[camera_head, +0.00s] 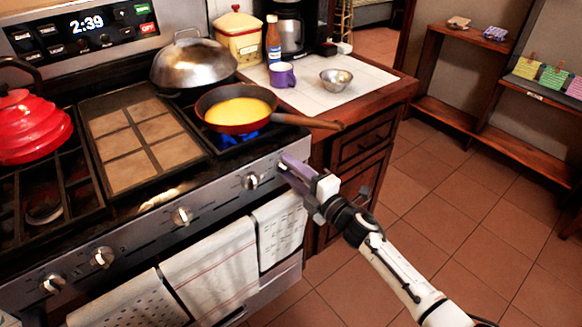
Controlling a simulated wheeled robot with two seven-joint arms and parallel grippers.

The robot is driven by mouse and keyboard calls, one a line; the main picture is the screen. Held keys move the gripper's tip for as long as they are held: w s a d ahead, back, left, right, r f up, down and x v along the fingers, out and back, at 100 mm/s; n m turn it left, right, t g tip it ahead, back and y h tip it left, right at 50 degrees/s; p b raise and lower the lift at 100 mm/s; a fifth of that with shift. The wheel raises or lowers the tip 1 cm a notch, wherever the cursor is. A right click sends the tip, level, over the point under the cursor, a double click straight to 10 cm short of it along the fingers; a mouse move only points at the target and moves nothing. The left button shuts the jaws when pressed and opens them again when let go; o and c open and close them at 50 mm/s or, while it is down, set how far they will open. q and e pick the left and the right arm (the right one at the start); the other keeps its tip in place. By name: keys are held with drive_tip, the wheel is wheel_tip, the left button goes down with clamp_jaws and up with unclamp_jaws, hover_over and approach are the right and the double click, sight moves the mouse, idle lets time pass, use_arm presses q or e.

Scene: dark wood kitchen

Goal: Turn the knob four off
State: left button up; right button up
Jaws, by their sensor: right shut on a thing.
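My right gripper (290,170) reaches the right end of the stove's front panel (140,225). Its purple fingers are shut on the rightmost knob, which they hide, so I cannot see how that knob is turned. Other silver knobs show along the panel to the left: one close by (251,180), one near the middle (181,215), and two farther left (103,257). A blue flame (250,136) burns under the frying pan (236,108), which holds something yellow, on the front right burner. My left gripper is not in view.
The pan's wooden handle (310,122) sticks out over the counter (400,90), above my right gripper. Towels (212,270) hang from the oven handle below the knobs. A red kettle (32,128) and a domed lid (192,65) stand on the stove. Floor at right is clear.

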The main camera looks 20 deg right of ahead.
drive_tip(key=m+p, duration=0.1)
drive_tip(key=m, duration=0.3)
drive_tip(key=shift+m, duration=0.3)
drive_tip(key=shift+f+m+p, duration=0.15)
drive_tip(key=shift+m+p, duration=0.45)
drive_tip(key=shift+m, duration=1.3)
drive_tip(key=o, duration=1)
drive_tip(key=shift+o, duration=0.2)
drive_tip(key=v, duration=1)
drive_tip(key=shift+s, duration=0.15)
